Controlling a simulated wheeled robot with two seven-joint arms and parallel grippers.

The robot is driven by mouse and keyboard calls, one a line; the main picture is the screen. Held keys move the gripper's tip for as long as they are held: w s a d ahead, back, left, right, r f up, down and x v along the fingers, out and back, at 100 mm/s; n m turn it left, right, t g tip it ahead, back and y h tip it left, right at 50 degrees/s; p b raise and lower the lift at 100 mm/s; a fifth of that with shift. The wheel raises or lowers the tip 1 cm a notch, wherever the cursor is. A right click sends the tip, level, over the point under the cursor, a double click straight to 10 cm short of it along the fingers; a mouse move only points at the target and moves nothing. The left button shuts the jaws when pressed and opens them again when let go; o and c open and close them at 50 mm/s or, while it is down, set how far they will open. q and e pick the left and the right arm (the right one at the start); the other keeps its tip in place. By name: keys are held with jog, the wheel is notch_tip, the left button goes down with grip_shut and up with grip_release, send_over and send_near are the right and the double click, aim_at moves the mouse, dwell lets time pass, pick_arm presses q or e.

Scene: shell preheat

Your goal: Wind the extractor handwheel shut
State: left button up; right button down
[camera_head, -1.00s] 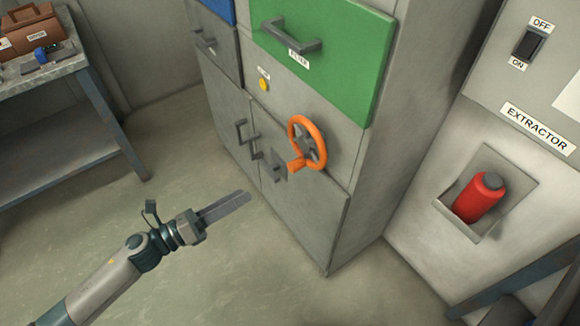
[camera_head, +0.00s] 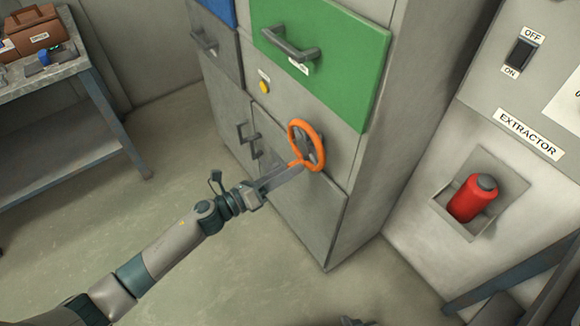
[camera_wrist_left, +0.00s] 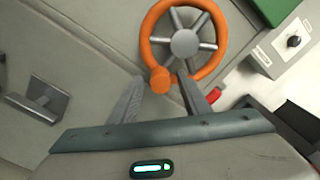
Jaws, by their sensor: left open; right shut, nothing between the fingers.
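The orange handwheel (camera_head: 318,138) with grey spokes is on the grey cabinet's front, with an orange handle (camera_head: 297,163) sticking out at its lower left. In the left wrist view, the handwheel (camera_wrist_left: 151,32) is straight ahead, and the round end of its handle (camera_wrist_left: 160,79) shows between the tips of my two fingers. My left gripper (camera_head: 298,172) is open, with its fingertips at the handle in the head view; I cannot tell whether they touch it. In the wrist view, the left gripper (camera_wrist_left: 162,88) is open around the handle's line. My right gripper is not clearly visible.
The grey cabinet has a green drawer (camera_head: 325,55) above the wheel and grey handles (camera_head: 246,137) to its left. The EXTRACTOR panel (camera_head: 430,200) with a red cylinder (camera_head: 472,199) is at right. A workbench (camera_head: 50,75) stands at left. The floor between is clear.

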pick_arm(q)
jog(key=shift+w+d, duration=0.25)
jog(key=shift+d, duration=0.15)
grip_shut()
